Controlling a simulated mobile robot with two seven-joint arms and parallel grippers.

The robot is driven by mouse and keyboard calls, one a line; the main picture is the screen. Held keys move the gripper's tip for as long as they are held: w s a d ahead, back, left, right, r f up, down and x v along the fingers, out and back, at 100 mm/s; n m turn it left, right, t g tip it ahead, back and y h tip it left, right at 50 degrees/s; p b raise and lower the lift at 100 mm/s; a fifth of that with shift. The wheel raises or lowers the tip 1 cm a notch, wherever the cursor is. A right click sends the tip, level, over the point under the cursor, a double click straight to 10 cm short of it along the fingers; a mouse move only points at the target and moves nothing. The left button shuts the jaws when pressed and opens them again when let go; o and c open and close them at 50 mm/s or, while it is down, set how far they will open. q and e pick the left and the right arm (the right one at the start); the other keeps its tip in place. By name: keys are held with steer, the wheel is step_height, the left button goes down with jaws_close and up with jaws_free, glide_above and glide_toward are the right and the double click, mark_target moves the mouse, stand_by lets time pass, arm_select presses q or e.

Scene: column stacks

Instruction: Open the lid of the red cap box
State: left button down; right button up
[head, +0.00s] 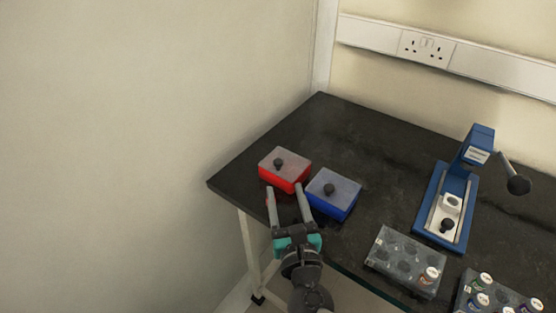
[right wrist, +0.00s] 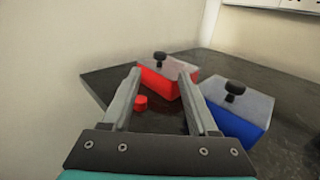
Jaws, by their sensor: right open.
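The red cap box (head: 287,183) stands near the table's left corner. Its grey lid (head: 291,155) is on, with a black knob (head: 278,162) on top. The box also shows in the right wrist view (right wrist: 160,82), ahead of the fingers. My right gripper (head: 284,188) is open and empty, just in front of the red box and apart from the knob. It also shows in the right wrist view (right wrist: 160,75). My left gripper is not in view.
A blue box (head: 332,207) with a similar lid stands close to the right. A small red cylinder (right wrist: 140,103) lies near my left finger. A clear rack (head: 405,262), vials (head: 480,300) and a blue press (head: 440,205) are farther right. A wall borders the left.

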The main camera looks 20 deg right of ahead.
mark_target(279, 167)
steer(key=w, duration=0.5)
steer(key=w+d, duration=0.1)
steer(key=w, duration=0.2)
steer(key=shift+w, duration=0.1)
steer(key=shift+w+d, duration=0.1)
steer(key=shift+w, duration=0.65)
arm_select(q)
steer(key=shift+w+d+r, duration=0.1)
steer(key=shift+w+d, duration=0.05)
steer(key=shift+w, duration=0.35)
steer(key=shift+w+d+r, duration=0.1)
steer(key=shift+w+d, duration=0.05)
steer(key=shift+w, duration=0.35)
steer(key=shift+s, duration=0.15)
arm_select(e)
steer(key=shift+c, duration=0.3)
jaws_close()
